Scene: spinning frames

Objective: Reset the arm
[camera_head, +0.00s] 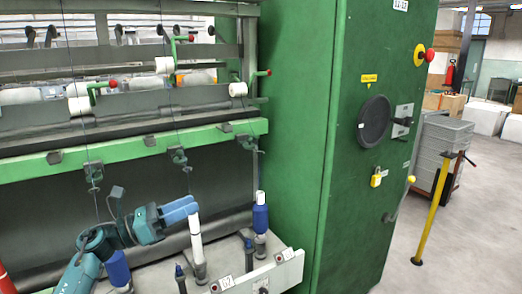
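My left arm comes in from the lower left, and my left gripper (180,209), with blue fingers, points right above the row of spindles. Its fingertips are close to the top of a white tube (196,239) standing upright on a spindle. I cannot tell whether they touch it or how far apart the fingers are. A blue-wound bobbin (260,217) stands upright to the right of the gripper. Another blue bobbin (118,268) stands at the lower left, beside my arm. My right gripper is not in view.
The green spinning frame fills the left, with a green rail (130,150) and hanging guides above my gripper. A green cabinet (345,190) stands on the right. A white numbered plate (262,272) lies in front of the spindles. Open floor (465,245) and a yellow post (432,210) are farther right.

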